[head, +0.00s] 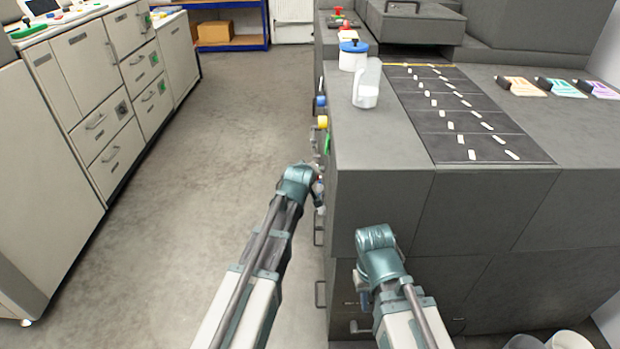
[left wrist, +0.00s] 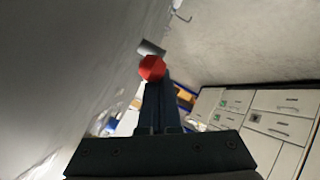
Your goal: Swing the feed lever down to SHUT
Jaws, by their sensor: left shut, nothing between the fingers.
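A red knob (left wrist: 152,68), apparently the end of the feed lever, shows in the left wrist view just at the tips of my left gripper (left wrist: 157,84). A short grey cylinder (left wrist: 150,48) stands out from the machine wall just behind the knob. My left gripper is shut with nothing between its fingers; I cannot tell whether its tips touch the knob. In the head view my left forearm reaches to the machine's left side and hides most of the lever area. My right gripper (head: 364,284) is low before the machine front, its fingers too hidden to judge. No SHUT mark is readable.
The grey machine (head: 380,190) fills the right side, with a yellow knob (head: 322,122) and a blue knob (head: 320,101) on its left side. A clear jug (head: 367,85) and a white tub (head: 353,57) stand on top. Cabinets (head: 85,90) line the left; the floor between is clear.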

